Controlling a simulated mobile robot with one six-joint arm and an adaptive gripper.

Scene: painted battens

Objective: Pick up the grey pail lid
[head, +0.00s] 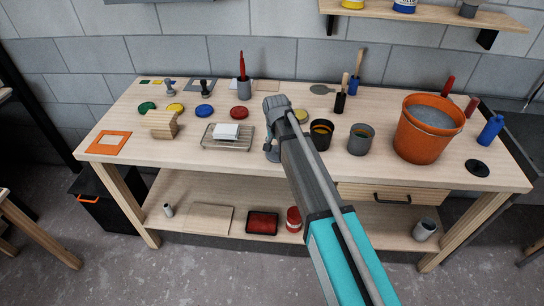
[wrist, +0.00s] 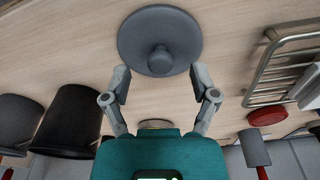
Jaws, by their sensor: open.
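The grey pail lid (wrist: 135,40) is a round disc with a central knob, lying on the wooden bench top in the wrist view. My gripper (wrist: 158,84) is open and empty, its two fingers spread just short of the knob, toward the lid's lower edge in the picture. I cannot tell the height between the fingertips and the lid. In the head view my gripper (head: 271,146) is over the middle front of the bench, and my arm and gripper mostly hide the lid there.
A wire rack (head: 218,142) with a white block (head: 226,131) is left of my gripper. A dark cup (head: 321,134), a grey cup (head: 361,139) and an orange pail (head: 420,135) stand to the right. A black disc (head: 477,168) lies at the right. The front left top has clear wood.

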